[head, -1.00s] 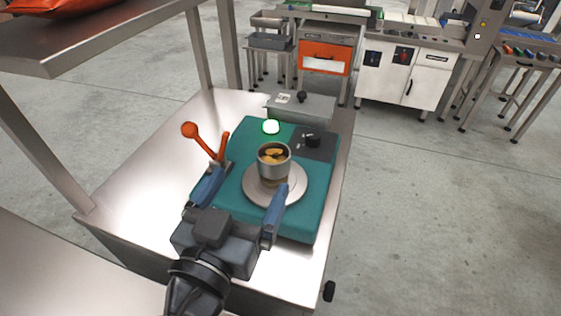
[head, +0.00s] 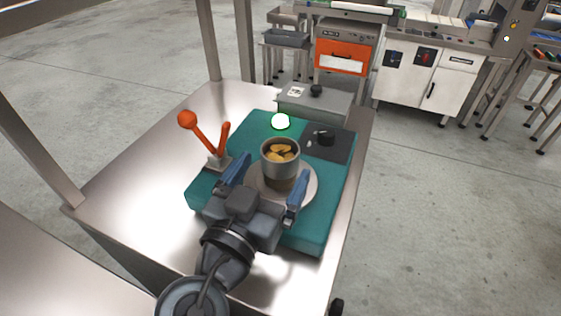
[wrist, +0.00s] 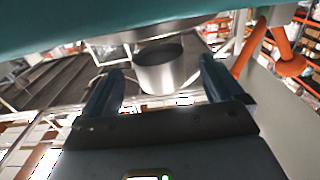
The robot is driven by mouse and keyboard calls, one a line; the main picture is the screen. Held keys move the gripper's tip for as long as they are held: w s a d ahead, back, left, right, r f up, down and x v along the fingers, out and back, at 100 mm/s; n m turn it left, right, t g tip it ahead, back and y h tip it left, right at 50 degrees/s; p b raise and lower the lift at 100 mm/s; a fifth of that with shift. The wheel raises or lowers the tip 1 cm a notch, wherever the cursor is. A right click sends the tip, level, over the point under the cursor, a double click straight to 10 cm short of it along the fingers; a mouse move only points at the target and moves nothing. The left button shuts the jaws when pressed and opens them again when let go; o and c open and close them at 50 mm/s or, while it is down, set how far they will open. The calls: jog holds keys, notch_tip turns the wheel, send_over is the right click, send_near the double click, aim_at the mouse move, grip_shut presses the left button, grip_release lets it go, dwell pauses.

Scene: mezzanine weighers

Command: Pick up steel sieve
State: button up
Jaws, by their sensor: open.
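The steel sieve (head: 281,163) is a small round metal cup with yellow-brown pieces in it. It stands upright on the round plate (head: 309,184) of a teal machine (head: 340,190). My gripper (head: 267,190) is open just in front of the sieve, with a blue finger towards each side of it. In the wrist view the sieve (wrist: 166,72) shows beyond and between the open fingers (wrist: 158,88). I see no contact between fingers and sieve.
An orange-knobbed lever (head: 196,130) stands at the machine's left, close to my left finger. A black knob (head: 325,137) and a lit green-white button (head: 281,121) are behind the sieve. A grey box (head: 315,103) sits at the back. The steel table (head: 135,195) is bare at left.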

aim_at(280, 157)
jog(key=p+x, duration=0.1)
jog(key=x, duration=0.3)
jog(key=shift+c, duration=0.2)
jog(key=shift+r, duration=0.1)
jog(key=c, duration=1.4)
jog(key=shift+o, duration=0.2)
jog(key=shift+r, duration=0.1)
